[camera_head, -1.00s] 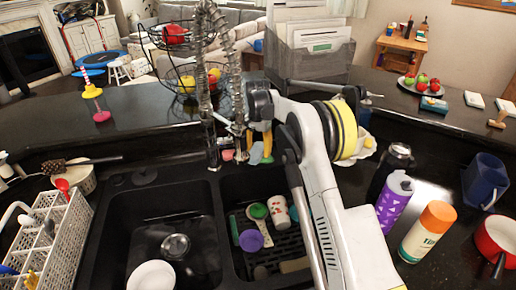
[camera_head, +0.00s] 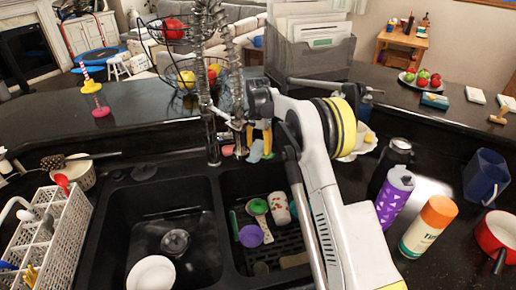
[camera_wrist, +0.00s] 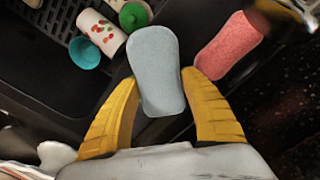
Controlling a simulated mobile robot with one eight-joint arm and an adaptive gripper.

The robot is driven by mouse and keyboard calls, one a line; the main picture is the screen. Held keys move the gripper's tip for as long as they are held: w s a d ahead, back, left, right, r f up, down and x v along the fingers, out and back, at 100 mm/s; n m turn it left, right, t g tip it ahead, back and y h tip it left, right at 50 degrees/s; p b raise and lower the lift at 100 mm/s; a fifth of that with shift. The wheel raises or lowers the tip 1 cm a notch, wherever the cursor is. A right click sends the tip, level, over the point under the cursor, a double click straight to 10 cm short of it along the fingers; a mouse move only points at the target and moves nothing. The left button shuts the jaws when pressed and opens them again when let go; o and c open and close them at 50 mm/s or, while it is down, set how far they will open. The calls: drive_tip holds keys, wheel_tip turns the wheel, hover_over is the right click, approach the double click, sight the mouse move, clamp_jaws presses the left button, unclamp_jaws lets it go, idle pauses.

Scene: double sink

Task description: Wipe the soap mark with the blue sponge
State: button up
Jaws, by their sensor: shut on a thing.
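My gripper (camera_head: 259,147) is over the back rim of the sink, behind the right basin. In the wrist view my gripper (camera_wrist: 161,78) has its yellow fingers shut on the sides of the blue sponge (camera_wrist: 155,60). The light blue sponge (camera_head: 256,152) shows only in part in the head view. A pink sponge (camera_wrist: 229,45) lies beside it on the right in the wrist view, apart from the blue one. A pale patch (camera_head: 432,190) lies on the dark counter at the right, behind the bottles. I cannot tell whether it is soap or glare.
A purple bottle (camera_head: 393,200), an orange-capped bottle (camera_head: 428,228), a dark flask (camera_head: 397,155), a blue container (camera_head: 484,177) and a red pot (camera_head: 497,235) crowd the right counter. The coiled faucet (camera_head: 210,100) stands left of my gripper. Dishes lie in both basins.

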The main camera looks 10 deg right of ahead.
sight(274, 152)
drive_tip(key=shift+f+b, duration=0.45)
drive_tip(key=shift+f, duration=0.35)
drive_tip(key=shift+d, duration=0.1)
drive_tip(key=shift+d+r, duration=0.15)
drive_tip(key=shift+d, duration=3.3)
drive_tip(key=shift+a, duration=0.15)
drive_tip(key=shift+a+f, duration=0.2)
drive_tip(key=shift+a, duration=3.3)
drive_tip(key=shift+r, duration=0.1)
